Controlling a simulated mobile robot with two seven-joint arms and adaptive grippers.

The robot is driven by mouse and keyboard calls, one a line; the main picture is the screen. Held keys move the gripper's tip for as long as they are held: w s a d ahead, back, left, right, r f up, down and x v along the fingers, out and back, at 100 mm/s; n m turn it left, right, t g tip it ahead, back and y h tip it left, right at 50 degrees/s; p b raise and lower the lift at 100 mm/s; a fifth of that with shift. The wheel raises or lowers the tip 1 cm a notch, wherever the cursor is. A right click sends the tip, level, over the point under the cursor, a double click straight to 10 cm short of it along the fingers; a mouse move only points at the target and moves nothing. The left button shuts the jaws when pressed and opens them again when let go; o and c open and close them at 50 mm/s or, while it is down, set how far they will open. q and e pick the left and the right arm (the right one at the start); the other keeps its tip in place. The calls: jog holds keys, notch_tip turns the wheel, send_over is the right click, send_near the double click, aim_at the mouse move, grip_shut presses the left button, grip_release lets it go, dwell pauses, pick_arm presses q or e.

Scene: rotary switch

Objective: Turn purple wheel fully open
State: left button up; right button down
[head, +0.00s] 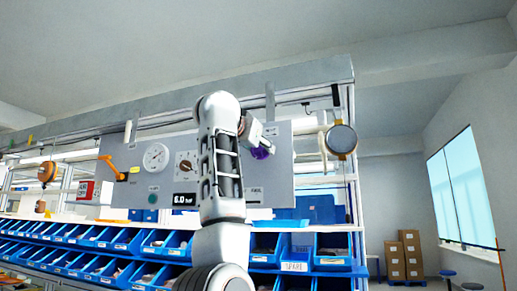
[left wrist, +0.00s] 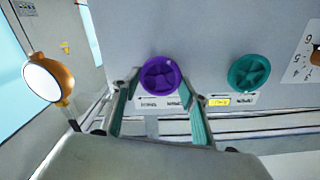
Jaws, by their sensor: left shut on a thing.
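The purple wheel (head: 262,153) is mounted on a grey panel (head: 284,180) and is partly hidden behind my left gripper in the head view. In the left wrist view the purple wheel (left wrist: 160,76) sits between the two fingers. My left gripper (head: 258,140) is at the panel, shut on the purple wheel; its fingers also show in the left wrist view (left wrist: 162,93), one on each side of the wheel. A label with arrows lies just below the wheel there. My right gripper is not in view.
A teal wheel (left wrist: 249,73) is beside the purple one on the panel. The panel also bears a round gauge (head: 156,157), a dark knob (head: 186,165) and an orange lever (head: 112,167). Shelves of blue bins (head: 330,247) stand below.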

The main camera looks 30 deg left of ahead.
pick_arm(q)
jog(key=n, duration=0.4)
jog(key=shift+n, duration=0.4)
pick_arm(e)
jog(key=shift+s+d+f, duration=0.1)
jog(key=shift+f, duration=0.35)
pick_arm(q)
jog(key=shift+a+r+n, duration=0.1)
jog(key=shift+n, duration=0.2)
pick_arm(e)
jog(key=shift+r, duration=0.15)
pick_arm(q)
jog(key=o, duration=1.1)
jog(key=v, duration=1.2)
jog(key=shift+s, duration=0.1)
